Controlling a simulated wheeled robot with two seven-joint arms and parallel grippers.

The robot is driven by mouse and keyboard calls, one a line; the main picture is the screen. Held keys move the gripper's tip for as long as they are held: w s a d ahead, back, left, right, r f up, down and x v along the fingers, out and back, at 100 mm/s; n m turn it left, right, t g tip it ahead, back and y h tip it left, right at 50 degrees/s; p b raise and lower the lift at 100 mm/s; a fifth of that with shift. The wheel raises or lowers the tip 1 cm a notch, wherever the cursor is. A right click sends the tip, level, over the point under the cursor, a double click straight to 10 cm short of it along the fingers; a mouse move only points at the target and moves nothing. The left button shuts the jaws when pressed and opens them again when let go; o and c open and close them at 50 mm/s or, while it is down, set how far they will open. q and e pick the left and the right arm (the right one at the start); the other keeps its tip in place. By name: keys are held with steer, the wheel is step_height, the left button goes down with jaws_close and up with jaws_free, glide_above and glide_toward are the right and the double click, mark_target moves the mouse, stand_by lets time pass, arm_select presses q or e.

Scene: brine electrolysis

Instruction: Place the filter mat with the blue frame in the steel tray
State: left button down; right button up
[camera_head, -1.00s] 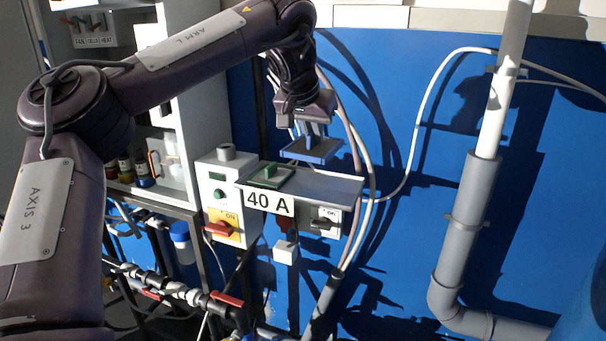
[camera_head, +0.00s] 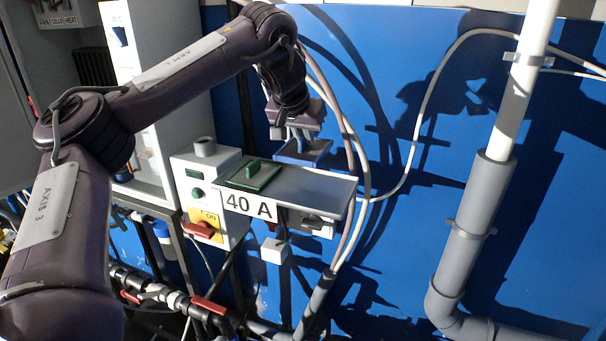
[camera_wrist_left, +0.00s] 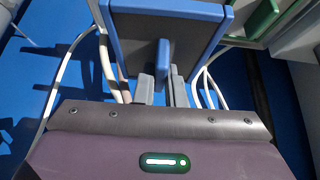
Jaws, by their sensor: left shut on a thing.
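The filter mat with the blue frame (camera_head: 303,152) hangs in my left gripper (camera_head: 299,135), just behind the grey shelf with the 40 A label. In the left wrist view the blue-framed mat (camera_wrist_left: 118,38) has a dark grey panel and a small blue grip tab, and my left gripper (camera_wrist_left: 163,85) is shut on that tab. A second mat with a green frame (camera_head: 250,175) lies on the left part of the shelf, and its green edge also shows in the left wrist view (camera_wrist_left: 262,18). My right gripper is not in view.
The grey shelf (camera_head: 315,188) has bare room to the right of the green mat. A control box with a red and yellow switch (camera_head: 203,224) stands at its left. Pale cables (camera_head: 362,150) hang close behind, and a thick grey pipe (camera_head: 470,220) stands to the right.

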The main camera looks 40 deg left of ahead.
mark_target(306, 154)
arm_select(q)
steer(key=f, duration=0.2)
steer(key=w+f+b, duration=0.1)
steer(key=f, duration=0.2)
steer(key=shift+f+b, duration=0.35)
steer(key=shift+f, duration=0.45)
steer(key=shift+s+f, duration=0.1)
steer(key=shift+f, duration=0.05)
step_height(306, 154, down, 3)
steer(key=shift+s+f+b, duration=0.1)
steer(key=shift+b, duration=0.65)
steer(key=c, duration=1.5)
jaws_free()
steer(key=shift+f, duration=0.1)
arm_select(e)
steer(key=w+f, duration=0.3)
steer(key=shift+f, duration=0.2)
